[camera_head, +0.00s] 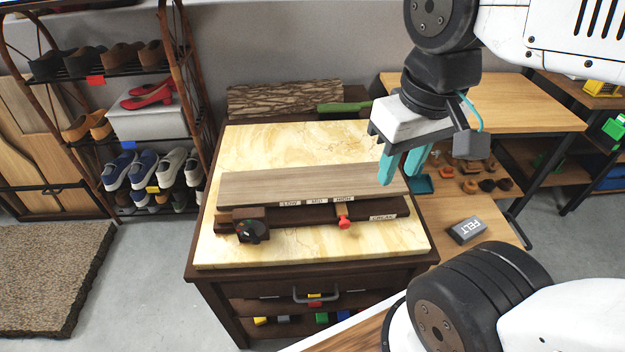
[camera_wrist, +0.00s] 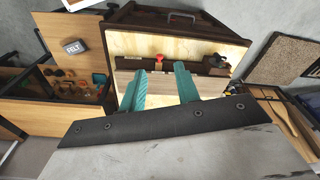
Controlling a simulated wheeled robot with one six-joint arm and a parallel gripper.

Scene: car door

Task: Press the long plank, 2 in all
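The long plank (camera_head: 290,185) is flat, grey-brown wood lying across a dark wooden fixture (camera_head: 300,221) on the marble-topped cabinet. Labels reading LOW, MED and HIGH run along its front side.
A bark-covered log (camera_head: 285,97) and a green-handled item (camera_head: 343,106) lie behind the marble top (camera_head: 245,150). A shoe rack (camera_head: 135,120) stands at left. At right, a wooden shelf holds a FELT block (camera_head: 467,230) and small brown pieces. The marble's front edge is clear.

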